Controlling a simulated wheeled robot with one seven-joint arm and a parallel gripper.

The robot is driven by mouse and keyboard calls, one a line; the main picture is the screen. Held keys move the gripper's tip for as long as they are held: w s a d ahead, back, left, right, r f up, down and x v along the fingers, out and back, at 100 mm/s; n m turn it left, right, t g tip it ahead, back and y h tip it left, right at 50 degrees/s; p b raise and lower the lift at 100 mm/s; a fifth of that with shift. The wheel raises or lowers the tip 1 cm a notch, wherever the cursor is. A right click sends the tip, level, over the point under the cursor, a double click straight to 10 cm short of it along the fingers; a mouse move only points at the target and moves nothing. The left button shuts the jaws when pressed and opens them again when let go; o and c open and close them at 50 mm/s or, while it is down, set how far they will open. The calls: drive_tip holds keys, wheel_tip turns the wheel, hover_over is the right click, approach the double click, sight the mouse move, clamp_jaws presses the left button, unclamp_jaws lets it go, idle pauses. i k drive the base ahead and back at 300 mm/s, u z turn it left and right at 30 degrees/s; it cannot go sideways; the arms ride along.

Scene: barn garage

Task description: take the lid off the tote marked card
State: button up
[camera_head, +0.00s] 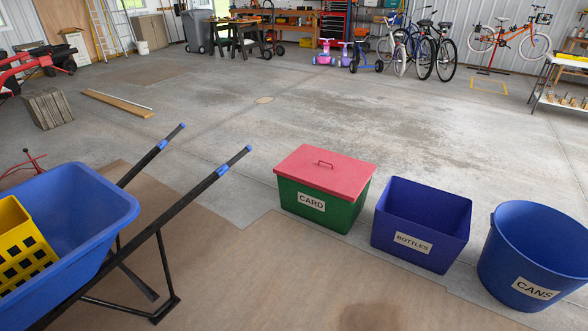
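The tote marked CARD (322,211) is a green box standing on the floor right of centre in the head view. Its lid (318,169) is flat and red and sits on top, covering the opening. The inside of the tote is hidden. My gripper does not show in this view.
An open blue BOTTLES bin (420,238) and a round blue CANS tub (533,268) stand right of the tote. A blue wheelbarrow (117,213) holding a yellow crate (20,250) is at left. Bare concrete lies behind the tote, brown sheeting in front.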

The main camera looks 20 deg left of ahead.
sight(339, 175)
drive_tip(key=u, duration=0.65)
drive_tip(key=i, duration=1.05)
drive_tip(key=u, duration=0.7)
drive_tip(key=i, duration=1.45)
drive_tip(key=z, duration=0.7)
drive_tip(key=i, duration=1)
drive_tip(key=z, duration=1.05)
drive_tip(key=i, duration=0.3)
drive_tip(key=z, duration=0.1)
